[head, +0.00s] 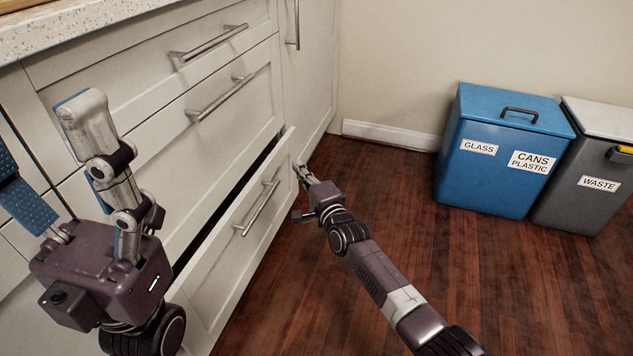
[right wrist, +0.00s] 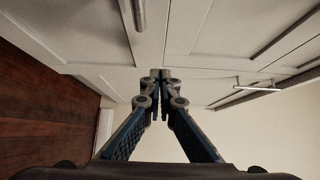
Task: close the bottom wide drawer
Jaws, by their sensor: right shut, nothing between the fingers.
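The bottom wide drawer (head: 222,262) is a white front with a metal bar handle (head: 257,208), low in the cabinet in the head view. It stands partly open, with a dark gap along its top edge. My right gripper (head: 300,170) is shut and empty, close to the drawer front's far right end. I cannot tell whether it touches. Its closed fingertips also show in the right wrist view (right wrist: 160,75), in front of white cabinet panels. My left gripper (head: 45,128) is open and empty, large at the left, in front of the cabinet.
Two wide drawers above, with handles (head: 208,42) and (head: 220,97), look shut. A blue bin (head: 490,175) and a grey waste bin (head: 580,200) stand by the wall at right. The wooden floor (head: 385,185) between is clear.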

